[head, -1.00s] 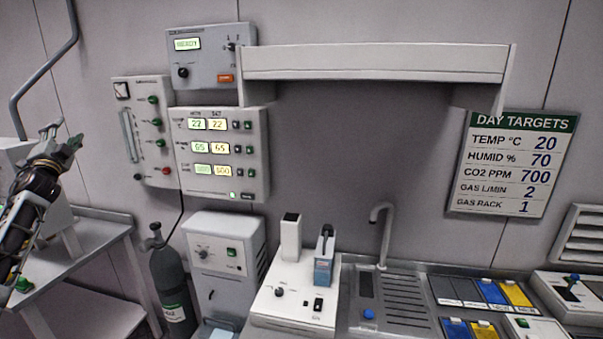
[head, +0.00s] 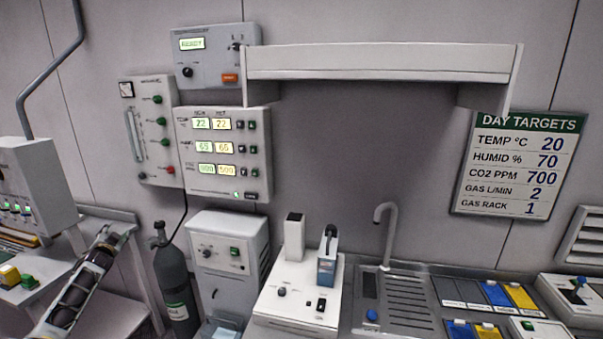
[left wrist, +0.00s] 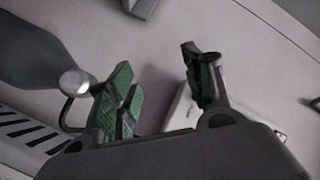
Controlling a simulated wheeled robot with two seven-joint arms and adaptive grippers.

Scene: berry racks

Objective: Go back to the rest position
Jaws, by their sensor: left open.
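My left gripper (head: 112,238) is low at the left of the head view, at the end of my arm, over the left bench and left of the gas cylinder (head: 176,285). In the left wrist view its green-padded fingers (left wrist: 160,90) are spread apart with nothing between them. My right gripper is in neither view.
A control panel (head: 222,150) and a ready unit (head: 207,55) hang on the wall. A white device (head: 298,300), a sink tap (head: 385,225) and blue and yellow trays (head: 490,292) stand along the bench. A box with green lights (head: 32,190) is at far left.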

